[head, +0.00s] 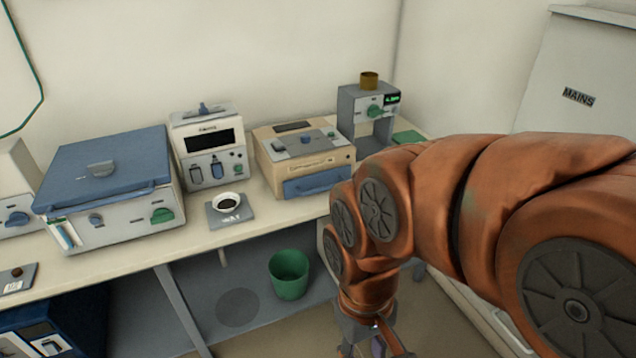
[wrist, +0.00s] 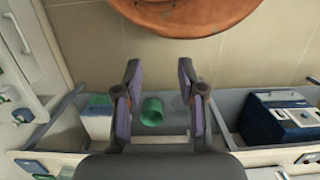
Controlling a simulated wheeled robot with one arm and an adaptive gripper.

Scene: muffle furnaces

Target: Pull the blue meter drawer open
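The blue meter drawer (head: 314,183) is the blue front low on a beige meter box (head: 283,153) on the bench. It looks closed, flush with the box. My gripper (head: 374,348) hangs low in front of the bench, right of and below the drawer, apart from it, and is partly cut off by the frame's bottom edge. In the wrist view my gripper (wrist: 159,72) is open, its two fingers spread with nothing between them. The drawer cannot be made out in the wrist view.
A green bin (head: 289,274) stands under the bench. A blue-lidded unit (head: 107,185), a display meter (head: 208,147), a small scale with a dish (head: 229,208) and a grey stand (head: 366,118) share the bench. A blue container (wrist: 275,122) sits below. Floor before the bench is clear.

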